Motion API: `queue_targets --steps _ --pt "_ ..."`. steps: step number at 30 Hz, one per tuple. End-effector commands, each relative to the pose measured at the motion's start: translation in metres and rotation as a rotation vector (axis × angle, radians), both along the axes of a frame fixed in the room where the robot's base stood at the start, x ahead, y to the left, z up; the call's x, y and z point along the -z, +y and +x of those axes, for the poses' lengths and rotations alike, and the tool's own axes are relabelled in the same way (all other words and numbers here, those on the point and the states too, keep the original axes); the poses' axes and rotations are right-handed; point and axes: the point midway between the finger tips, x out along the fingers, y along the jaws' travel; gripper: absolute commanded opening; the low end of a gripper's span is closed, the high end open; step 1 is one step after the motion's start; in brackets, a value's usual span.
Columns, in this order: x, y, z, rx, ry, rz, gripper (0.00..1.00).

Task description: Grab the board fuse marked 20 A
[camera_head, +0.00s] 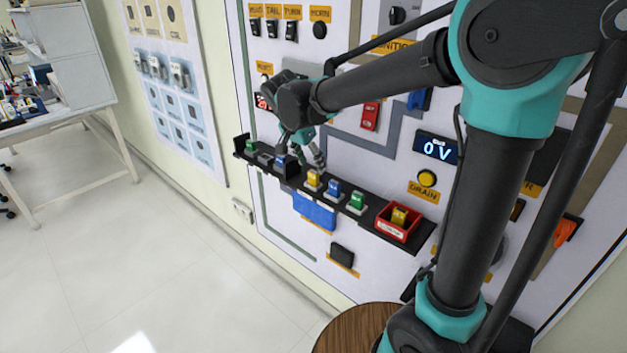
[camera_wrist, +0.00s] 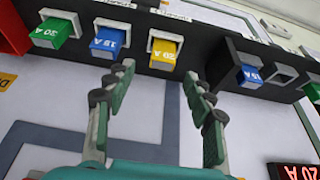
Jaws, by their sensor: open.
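A yellow fuse marked 20 A (camera_wrist: 165,50) sits upside down in the wrist view, in a white holder on the black rail. It shows in the head view as the yellow fuse (camera_head: 313,179) near the rail's middle. Another yellow fuse (camera_head: 399,217) sits in a red box at the rail's right end; its marking is unreadable. My gripper (camera_wrist: 160,76) is open and empty, its fingertips just short of the 20 A fuse and on either side of it in the picture. In the head view my gripper (camera_head: 306,158) is close above the rail, by that fuse.
The panel stands behind.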

Motion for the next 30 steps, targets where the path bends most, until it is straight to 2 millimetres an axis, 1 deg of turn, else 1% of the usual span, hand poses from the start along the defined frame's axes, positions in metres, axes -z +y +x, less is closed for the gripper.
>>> queue_targets --steps 5,9,13,17,23,30 --pt "0.011 -0.001 0.004 0.001 0.0 0.0 0.53" --pt "0.032 -0.003 0.008 0.001 0.0 0.0 0.53" --pt "0.046 -0.006 0.013 0.001 0.0 0.0 0.53" --pt "0.052 -0.008 0.015 0.0 0.0 0.0 0.53" --pt "0.052 -0.008 0.015 0.0 0.0 0.0 0.53" --pt "0.052 -0.008 0.014 0.0 0.0 0.0 0.24"
